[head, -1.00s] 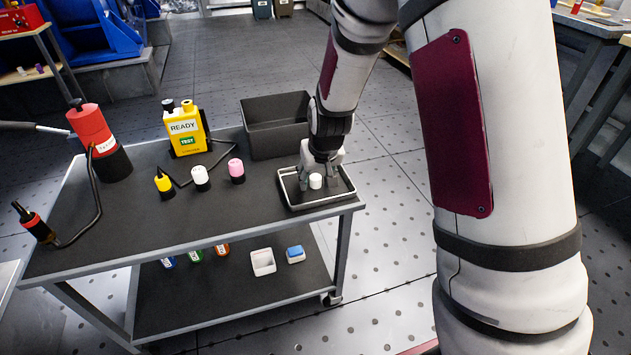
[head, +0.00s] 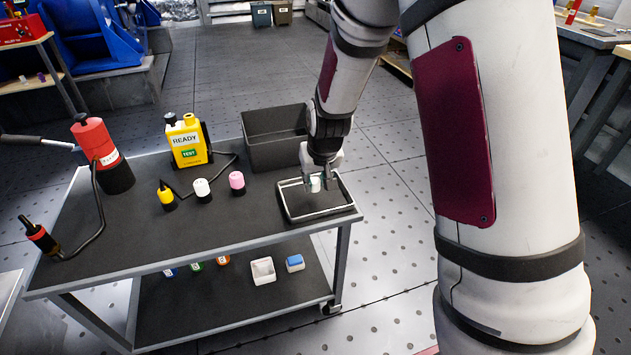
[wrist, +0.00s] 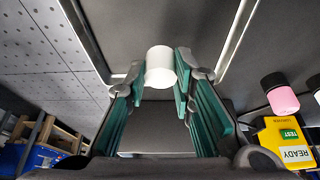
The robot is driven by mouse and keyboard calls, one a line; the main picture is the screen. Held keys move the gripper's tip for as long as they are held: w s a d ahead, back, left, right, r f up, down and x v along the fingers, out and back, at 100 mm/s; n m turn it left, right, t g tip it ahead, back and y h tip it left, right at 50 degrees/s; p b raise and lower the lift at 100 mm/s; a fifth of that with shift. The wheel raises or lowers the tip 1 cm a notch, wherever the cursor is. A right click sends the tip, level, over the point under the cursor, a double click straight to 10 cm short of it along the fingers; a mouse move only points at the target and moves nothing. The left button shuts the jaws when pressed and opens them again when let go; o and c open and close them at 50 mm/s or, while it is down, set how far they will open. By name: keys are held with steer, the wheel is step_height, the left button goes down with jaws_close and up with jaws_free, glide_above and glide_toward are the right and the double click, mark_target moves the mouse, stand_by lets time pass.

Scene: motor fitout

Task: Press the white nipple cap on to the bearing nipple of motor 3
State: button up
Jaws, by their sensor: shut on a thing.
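The white nipple cap (wrist: 160,68) is a small white cylinder held between the green-padded fingers of my gripper (wrist: 158,85) in the wrist view. In the head view my gripper (head: 315,184) points down over the shallow tray (head: 322,212) at the cart's right end, shut on the cap (head: 315,183). I cannot tell whether the cap still touches the tray floor. Motor 3 and its bearing nipple cannot be made out in these views.
Blue machinery (head: 95,45) stands at the back left. Floor is open right of the cart.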

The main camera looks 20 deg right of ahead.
steer(key=s+a+r+p, duration=0.1)
steer(key=s+p, duration=0.1)
steer(key=s, duration=0.4)
steer(key=s+a+r+p, duration=0.1)
steer(key=s+a+p, duration=0.1)
steer(key=s, duration=0.5)
steer(key=shift+a+p, duration=0.25)
steer(key=shift+p, duration=0.25)
steer(key=shift+s+a+r+p, duration=0.1)
steer(key=shift+s+p, duration=0.2)
steer(key=shift+p, duration=0.85)
steer(key=s+p, duration=0.1)
steer(key=p, duration=0.4)
steer(key=shift+s+a, duration=0.25)
steer(key=shift+s, duration=0.15)
